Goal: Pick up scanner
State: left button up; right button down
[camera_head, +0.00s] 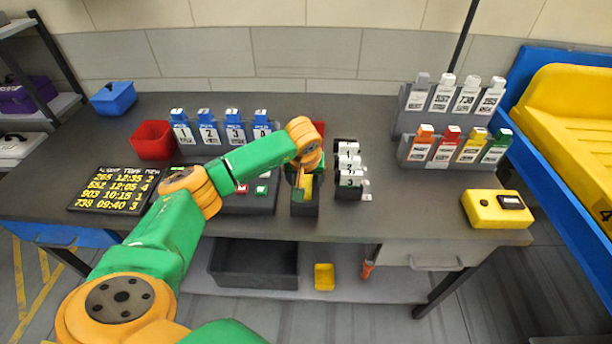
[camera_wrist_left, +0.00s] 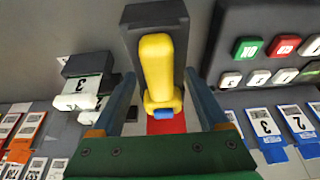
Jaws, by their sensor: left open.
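The scanner (camera_wrist_left: 157,68) is yellow with a blue tip and sits in a dark holder (camera_wrist_left: 133,13), seen in the left wrist view. My left gripper (camera_wrist_left: 161,84) is open, with one finger on each side of the scanner. I cannot tell whether the fingers touch it. In the head view my left gripper (camera_head: 301,183) is over the holder (camera_head: 304,208) at the middle of the bench and hides much of the scanner (camera_head: 309,184). My right gripper is not in view.
Right of the holder is a rack of numbered white pieces (camera_head: 349,172). Left of it is a button panel (camera_head: 235,204). Blue tagged bottles (camera_head: 207,133) and a red bin (camera_head: 152,140) stand behind.

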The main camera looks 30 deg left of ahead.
pick_arm(q)
jog(key=shift+c, duration=0.2)
grip_shut()
